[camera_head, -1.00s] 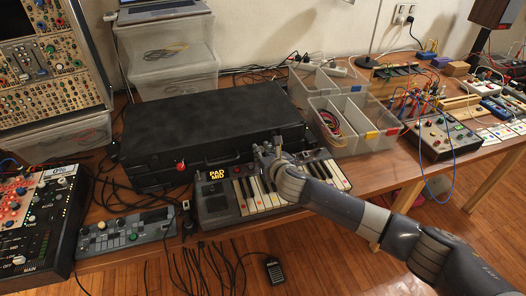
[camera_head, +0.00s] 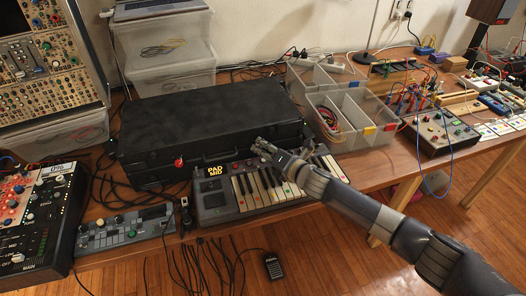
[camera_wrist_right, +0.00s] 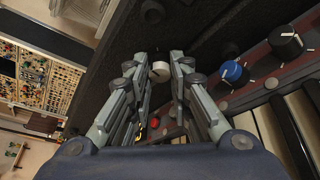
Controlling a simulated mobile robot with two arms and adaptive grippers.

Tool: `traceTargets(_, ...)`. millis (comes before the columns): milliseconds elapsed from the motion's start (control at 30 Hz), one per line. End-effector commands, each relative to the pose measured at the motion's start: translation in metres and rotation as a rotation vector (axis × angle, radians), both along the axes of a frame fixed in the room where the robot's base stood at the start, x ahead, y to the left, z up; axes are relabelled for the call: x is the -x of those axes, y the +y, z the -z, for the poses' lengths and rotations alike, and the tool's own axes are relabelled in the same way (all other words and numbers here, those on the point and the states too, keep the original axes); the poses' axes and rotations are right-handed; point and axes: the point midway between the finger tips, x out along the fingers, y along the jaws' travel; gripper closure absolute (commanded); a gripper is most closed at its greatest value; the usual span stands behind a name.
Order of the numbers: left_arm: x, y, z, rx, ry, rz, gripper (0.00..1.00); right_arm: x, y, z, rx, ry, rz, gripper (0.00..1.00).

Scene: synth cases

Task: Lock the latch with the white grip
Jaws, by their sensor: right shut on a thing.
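The black case (camera_head: 205,125) lies closed on the table, its front edge facing me. The white grip (camera_wrist_right: 160,71) of a latch shows in the right wrist view, between my right fingertips. My right gripper (camera_wrist_right: 160,62) is shut on it. In the head view my right gripper (camera_head: 262,146) is at the right part of the case's front, above the keyboard, and hides the white grip there. A red grip (camera_head: 179,162) is on the left part of the case's front. My left gripper is not in view.
A keyboard (camera_head: 225,203) stands close in front of the case, under my right gripper. Its blue knob (camera_wrist_right: 235,72) and a black knob (camera_wrist_right: 286,41) are near my fingers. A divided clear bin (camera_head: 352,120) stands right of the case.

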Motion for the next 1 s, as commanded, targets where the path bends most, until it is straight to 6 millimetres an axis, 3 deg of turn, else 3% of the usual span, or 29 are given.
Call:
traceTargets(500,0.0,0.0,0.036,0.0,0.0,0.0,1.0,0.0,-0.002,0.007,-0.356,0.117,0.001,1.0)
traceTargets(1000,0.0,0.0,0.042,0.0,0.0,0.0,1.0,0.0,-0.002,0.005,-0.444,0.146,0.001,1.0)
